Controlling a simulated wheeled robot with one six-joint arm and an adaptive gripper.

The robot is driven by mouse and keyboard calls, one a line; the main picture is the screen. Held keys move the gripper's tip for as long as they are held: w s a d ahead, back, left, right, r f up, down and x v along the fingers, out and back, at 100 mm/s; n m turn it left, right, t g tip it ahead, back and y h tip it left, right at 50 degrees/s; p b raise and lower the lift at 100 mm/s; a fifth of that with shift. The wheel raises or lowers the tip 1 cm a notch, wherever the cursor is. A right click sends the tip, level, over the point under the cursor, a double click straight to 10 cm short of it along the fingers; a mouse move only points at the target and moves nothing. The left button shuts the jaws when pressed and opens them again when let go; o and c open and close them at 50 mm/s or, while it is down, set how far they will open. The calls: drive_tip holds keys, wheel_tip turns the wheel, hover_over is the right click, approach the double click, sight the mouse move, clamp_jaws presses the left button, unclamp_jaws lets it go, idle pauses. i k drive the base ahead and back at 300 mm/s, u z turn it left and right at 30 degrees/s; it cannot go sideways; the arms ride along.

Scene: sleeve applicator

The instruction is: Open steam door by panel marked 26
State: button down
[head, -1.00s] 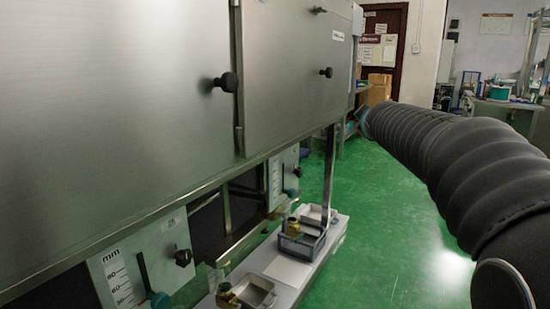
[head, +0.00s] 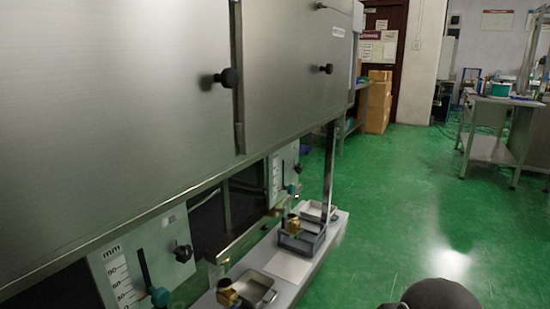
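Two brushed steel doors fill the left and upper middle of the head view. The nearer door (head: 105,110) has a black knob (head: 228,78) near its right edge. The farther door (head: 290,70) has a black knob (head: 327,69) near its right edge and a small label (head: 338,31) close by. Both doors look closed. No number 26 can be read on either door or on the panels. My gripper is not in view; only a dark rounded part of my arm shows at the bottom right.
Below the doors are white mm scale panels (head: 120,262) with dark knobs. A low bench (head: 322,250) holds metal trays, a grey crate and brass fittings. Boxes (head: 377,100) and a work table (head: 490,148) stand behind. The green floor (head: 400,195) right of the bench is clear.

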sight(109, 109)
drive_tip(key=u, duration=0.65)
drive_tip(key=k, duration=0.35)
drive_tip(key=u, duration=0.65)
